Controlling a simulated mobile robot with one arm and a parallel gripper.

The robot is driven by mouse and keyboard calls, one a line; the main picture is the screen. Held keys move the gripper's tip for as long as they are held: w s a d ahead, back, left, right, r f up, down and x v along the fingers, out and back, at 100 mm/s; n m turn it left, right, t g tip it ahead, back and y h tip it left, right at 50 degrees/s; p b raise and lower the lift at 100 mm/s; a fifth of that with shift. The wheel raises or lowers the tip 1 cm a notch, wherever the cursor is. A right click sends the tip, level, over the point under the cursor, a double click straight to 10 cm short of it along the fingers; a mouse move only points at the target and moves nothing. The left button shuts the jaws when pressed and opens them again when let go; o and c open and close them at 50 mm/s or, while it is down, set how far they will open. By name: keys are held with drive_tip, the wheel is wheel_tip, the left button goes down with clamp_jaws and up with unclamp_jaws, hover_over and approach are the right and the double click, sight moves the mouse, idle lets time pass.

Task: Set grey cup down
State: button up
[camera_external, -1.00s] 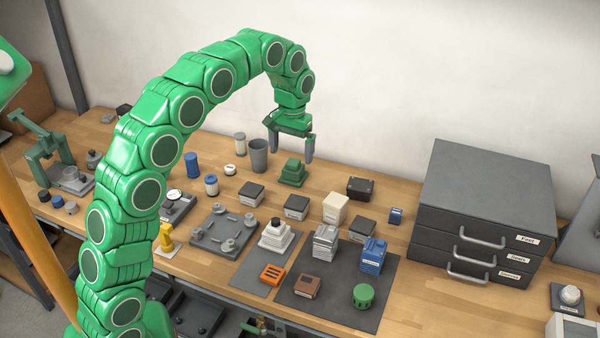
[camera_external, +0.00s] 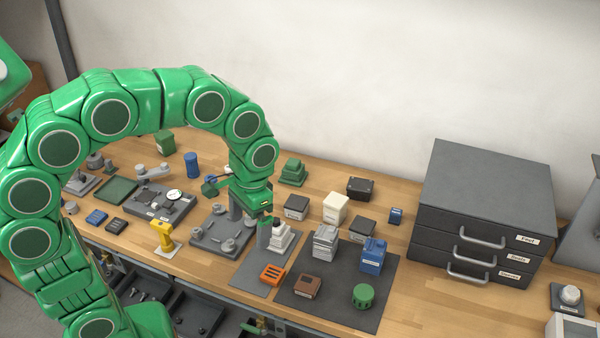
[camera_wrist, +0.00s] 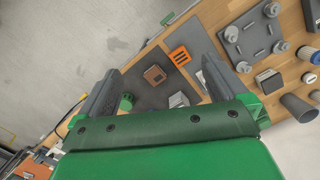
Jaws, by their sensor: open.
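The grey cup (camera_wrist: 299,109) shows in the wrist view at the right edge, on the wooden bench and outside my jaws. In the external view the cup is hidden behind my arm.
An orange slotted part (camera_external: 272,275) lies at the left. A dark drawer cabinet (camera_external: 485,180) stands right.

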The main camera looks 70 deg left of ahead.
drive_tip(key=s+d+f+m, duration=0.1)
drive_tip(key=s+d+f, duration=0.2)
drive_tip(key=s, duration=0.6)
drive_tip(key=s+d+f+m, duration=0.2)
drive_tip(key=s+d+f, duration=0.1)
drive_tip(key=s, duration=0.6)
drive_tip(key=shift+s+d, duration=0.15)
drive_tip(key=shift+d, duration=0.55)
drive_tip(key=shift+f, duration=0.1)
drive_tip(key=w+a+f+n+t+y, duration=0.1)
drive_tip(key=w+a+n+t+y, duration=0.15)
drive_tip(key=w, duration=1.05)
drive_tip(key=w+a+f+n+t+y, duration=0.1)
drive_tip(key=w+n+t+y, duration=0.15)
drive_tip(key=w, duration=0.95)
drive_tip(key=w+a+f+n+t+y, duration=0.1)
drive_tip(key=w+f+n+t, duration=0.15)
drive_tip(key=w, duration=1.05)
drive_tip(key=w+x, duration=0.1)
drive_tip(key=x, duration=0.8)
drive_tip(key=shift+a+r+t, duration=0.2)
drive_tip(key=shift+r+t, duration=0.1)
drive_tip(key=shift+t, duration=0.05)
drive_tip(key=v, duration=1)
